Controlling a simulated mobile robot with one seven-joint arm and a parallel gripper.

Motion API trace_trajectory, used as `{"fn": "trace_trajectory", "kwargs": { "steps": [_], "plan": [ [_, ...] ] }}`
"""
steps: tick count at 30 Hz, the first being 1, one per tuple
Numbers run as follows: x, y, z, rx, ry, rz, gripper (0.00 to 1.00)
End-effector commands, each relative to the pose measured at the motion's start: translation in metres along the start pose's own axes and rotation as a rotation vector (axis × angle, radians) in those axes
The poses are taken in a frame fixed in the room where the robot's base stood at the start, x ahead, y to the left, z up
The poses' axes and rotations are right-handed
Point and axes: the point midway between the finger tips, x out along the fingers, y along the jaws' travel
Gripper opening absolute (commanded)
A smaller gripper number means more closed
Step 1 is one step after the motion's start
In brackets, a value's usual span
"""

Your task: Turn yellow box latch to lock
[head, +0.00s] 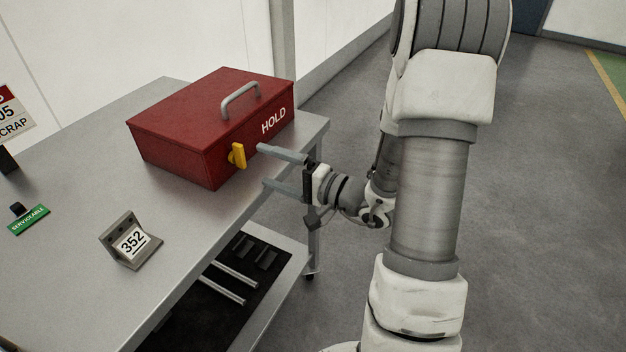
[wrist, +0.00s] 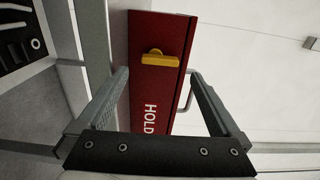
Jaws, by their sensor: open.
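A red box (head: 205,120) marked HOLD sits shut on a grey metal table, with a grey handle on its lid. Its yellow latch (head: 238,156) is on the front face and stands roughly upright. In the wrist view the latch (wrist: 160,58) shows beyond the fingertips, on the red front face (wrist: 150,90). My gripper (head: 282,169) is open and empty in front of the box's front face, to the right of the latch in the head view. In the wrist view my gripper's fingers (wrist: 160,78) are spread wide, with nothing between them.
A grey stand numbered 352 (head: 130,241) and a green SERVICEABLE tag (head: 29,220) are on the table (head: 75,180). A SCRAP sign (head: 14,112) is at the far left. A lower shelf (head: 265,290) holds a dark tray. Open floor lies to the right.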

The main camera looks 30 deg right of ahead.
Motion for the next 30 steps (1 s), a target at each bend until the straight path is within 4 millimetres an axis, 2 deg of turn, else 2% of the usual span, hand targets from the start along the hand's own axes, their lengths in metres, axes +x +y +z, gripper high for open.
{"fn": "trace_trajectory", "kwargs": {
  "steps": [1, 6, 12, 18, 30],
  "plan": [
    [-0.014, 0.0, -0.002, 0.001, 0.006, 0.001, 1.0],
    [-0.056, -0.001, -0.001, 0.001, 0.007, 0.0, 1.0],
    [-0.092, 0.0, -0.001, -0.001, 0.005, 0.001, 1.0],
    [-0.108, 0.0, 0.0, 0.0, 0.001, 0.001, 1.0],
    [-0.11, 0.0, 0.0, 0.0, 0.0, 0.0, 1.0]
  ]
}}
